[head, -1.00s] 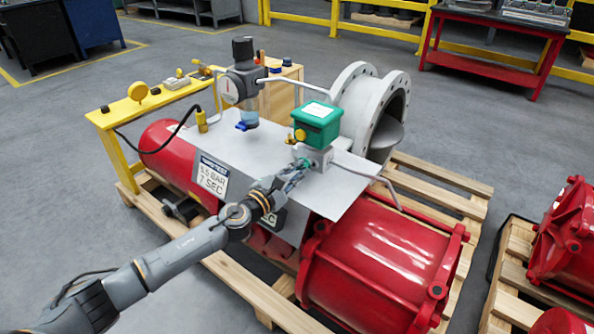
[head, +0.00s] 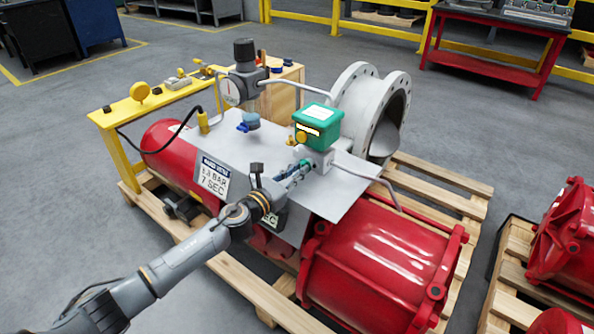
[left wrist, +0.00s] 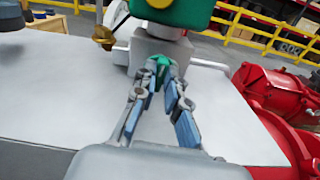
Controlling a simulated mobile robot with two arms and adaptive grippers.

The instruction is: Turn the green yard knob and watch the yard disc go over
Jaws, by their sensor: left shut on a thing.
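The green knob (left wrist: 160,64) is on the front of a grey block below a green box (head: 315,122) on the red actuator's grey top plate. My left gripper (head: 305,168) is at this knob, with its fingertips on either side of it in the left wrist view (left wrist: 158,78). The fingers hide part of the knob. A brass-yellow round part (head: 301,137) is on the green box's front, below a pale strip. A yellow round disc (head: 139,91) stands on the yellow frame. I cannot tell which part is the yard disc. My right gripper is out of view.
A gauge and regulator (head: 243,80) stand on the plate left of the green box. A bent grey pipe (head: 368,174) is right of the knob. A large grey flange (head: 362,97) is behind.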

